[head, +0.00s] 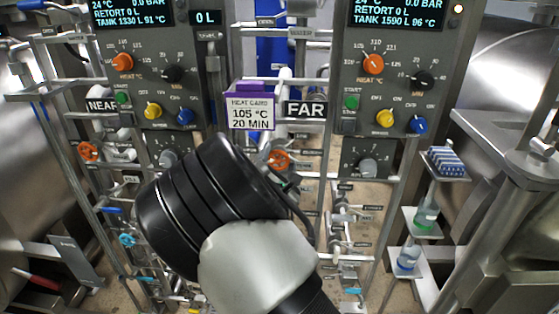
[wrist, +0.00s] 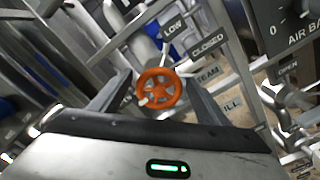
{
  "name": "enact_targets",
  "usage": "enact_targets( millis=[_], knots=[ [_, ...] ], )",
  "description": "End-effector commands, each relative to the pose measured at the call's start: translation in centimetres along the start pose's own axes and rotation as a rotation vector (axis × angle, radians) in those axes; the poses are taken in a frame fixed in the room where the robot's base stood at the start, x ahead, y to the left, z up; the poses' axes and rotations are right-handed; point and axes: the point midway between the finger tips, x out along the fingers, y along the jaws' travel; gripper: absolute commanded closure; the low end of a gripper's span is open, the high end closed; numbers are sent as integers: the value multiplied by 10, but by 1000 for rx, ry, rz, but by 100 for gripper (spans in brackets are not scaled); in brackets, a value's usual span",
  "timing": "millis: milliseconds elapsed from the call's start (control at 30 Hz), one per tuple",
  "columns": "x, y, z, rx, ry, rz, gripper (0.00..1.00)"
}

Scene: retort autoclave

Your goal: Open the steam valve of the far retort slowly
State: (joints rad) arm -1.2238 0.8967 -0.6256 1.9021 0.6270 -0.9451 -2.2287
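The far retort's steam valve is an orange handwheel (head: 279,160) below the FAR sign in the head view, partly behind my arm. In the wrist view the orange handwheel (wrist: 160,88) has spokes and a small pale peg at its lower left. My gripper (wrist: 156,76) is open, with one grey finger on each side of the wheel. I cannot tell whether either finger touches it. Signs reading LOW (wrist: 173,29), CLOSED (wrist: 207,44) and STEAM (wrist: 207,75) are beside the wheel. In the head view my wrist hides most of the gripper.
A similar orange handwheel (head: 88,152) sits under the NEAR sign (head: 102,106). The far control panel (head: 390,75) reads RETORT 0 L, 0.0 BAR. A heat card (head: 250,112) reads 105 °C, 20 MIN. Pipes and rails crowd the valve. Bottles (head: 426,216) stand on shelves at right.

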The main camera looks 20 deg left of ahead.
Motion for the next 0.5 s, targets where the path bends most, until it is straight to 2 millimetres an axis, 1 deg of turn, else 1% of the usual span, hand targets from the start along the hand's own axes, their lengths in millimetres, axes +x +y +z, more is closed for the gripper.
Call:
enact_targets(
  millis=[333,433,500],
  knots=[
    [-2,0,0,2,0,0,28],
    [-11,0,-2,3,2,0,28],
    [-22,0,-2,3,2,0,28]
  ],
)
